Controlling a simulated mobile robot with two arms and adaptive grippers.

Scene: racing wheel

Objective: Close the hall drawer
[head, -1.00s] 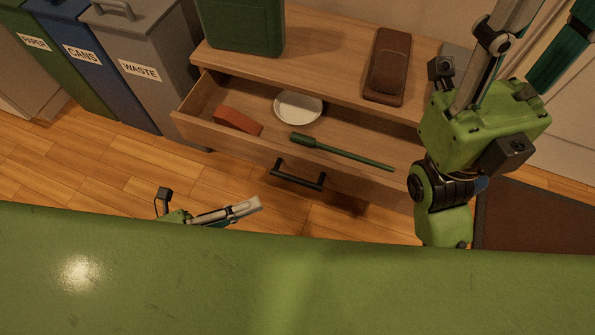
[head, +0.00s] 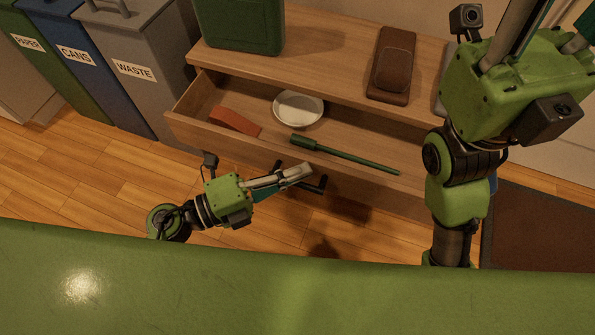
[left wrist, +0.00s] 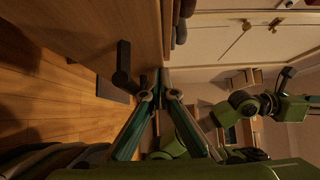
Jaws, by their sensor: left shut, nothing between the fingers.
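The wooden drawer (head: 205,130) is pulled out of the low cabinet in the head view. It holds a white bowl (head: 299,108), an orange-brown block (head: 234,121) and a green long-handled tool (head: 345,154). Its black bar handle (head: 318,186) is partly hidden behind my left gripper (head: 307,171), which is shut and empty. In the left wrist view the shut fingertips (left wrist: 163,72) are close to the wooden front, beside the black handle (left wrist: 122,66); contact cannot be told. My right gripper (head: 545,25) is raised at the right, its fingers apart and its tips outside the picture.
The cabinet top (head: 335,65) carries a green container (head: 238,22) and a brown case (head: 393,65). Paper, cans and waste bins (head: 130,65) stand at the left. A dark mat (head: 535,225) lies at the right. The floor (head: 90,180) before the drawer is bare.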

